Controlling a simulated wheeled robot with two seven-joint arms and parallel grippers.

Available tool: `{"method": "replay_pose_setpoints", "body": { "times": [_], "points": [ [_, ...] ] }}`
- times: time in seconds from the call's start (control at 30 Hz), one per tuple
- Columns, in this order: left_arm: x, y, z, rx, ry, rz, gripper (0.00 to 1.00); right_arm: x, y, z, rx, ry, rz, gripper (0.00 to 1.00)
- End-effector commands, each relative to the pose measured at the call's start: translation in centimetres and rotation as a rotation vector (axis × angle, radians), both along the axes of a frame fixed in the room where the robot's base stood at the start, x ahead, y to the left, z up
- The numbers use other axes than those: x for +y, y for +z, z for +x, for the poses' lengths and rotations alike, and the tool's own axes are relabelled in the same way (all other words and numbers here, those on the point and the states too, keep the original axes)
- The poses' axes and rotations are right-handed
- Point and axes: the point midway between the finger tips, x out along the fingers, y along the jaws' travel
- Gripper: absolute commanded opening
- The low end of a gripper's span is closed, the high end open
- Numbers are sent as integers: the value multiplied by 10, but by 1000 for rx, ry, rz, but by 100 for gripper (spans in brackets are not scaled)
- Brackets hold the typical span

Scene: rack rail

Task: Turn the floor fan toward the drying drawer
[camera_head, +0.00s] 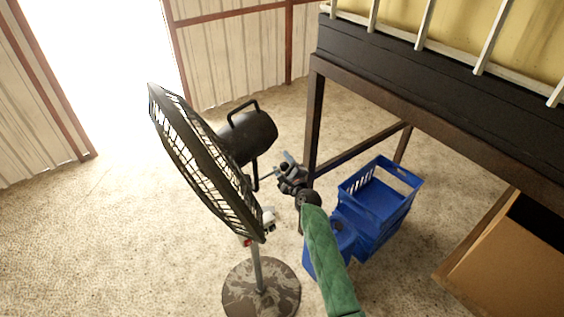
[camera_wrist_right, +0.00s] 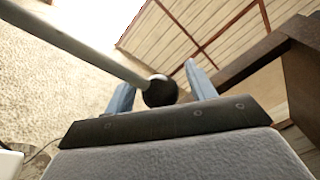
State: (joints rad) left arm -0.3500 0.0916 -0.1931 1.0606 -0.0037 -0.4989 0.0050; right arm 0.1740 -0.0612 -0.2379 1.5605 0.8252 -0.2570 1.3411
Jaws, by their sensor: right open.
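The floor fan (camera_head: 205,165) stands left of centre in the head view, its dark round cage facing left. Its black motor housing (camera_head: 247,137) with a loop handle is behind the cage. A grey pole goes down to a round mottled base (camera_head: 262,290). My right gripper (camera_head: 283,172) is close behind the fan, on its right. In the right wrist view its two bluish fingers are apart, with a black ball knob (camera_wrist_right: 160,91) on a grey rod (camera_wrist_right: 85,48) between them; contact is unclear. My left gripper is out of view. I cannot tell which thing is the drying drawer.
A dark-framed rack (camera_head: 420,75) with pale slats over yellow stands at the upper right. Blue crates (camera_head: 375,205) sit under it, close to my right arm. A brown box (camera_head: 510,260) is at the lower right. The floor left of the fan is clear.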

Motion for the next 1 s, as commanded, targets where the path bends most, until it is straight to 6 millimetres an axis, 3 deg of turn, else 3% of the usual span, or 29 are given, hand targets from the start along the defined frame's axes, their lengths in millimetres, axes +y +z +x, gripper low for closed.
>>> {"method": "replay_pose_setpoints", "body": {
  "times": [0.37,0.47,0.67,1.0],
  "points": [
    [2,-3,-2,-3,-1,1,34,3,0,6,1,-1,0,55],
    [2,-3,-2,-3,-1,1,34,3,0,6,1,-1,0,42],
    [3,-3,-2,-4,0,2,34,2,0,6,1,-1,0,2],
    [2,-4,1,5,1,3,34,2,-2,7,0,11,-1,0]
  ]
}}
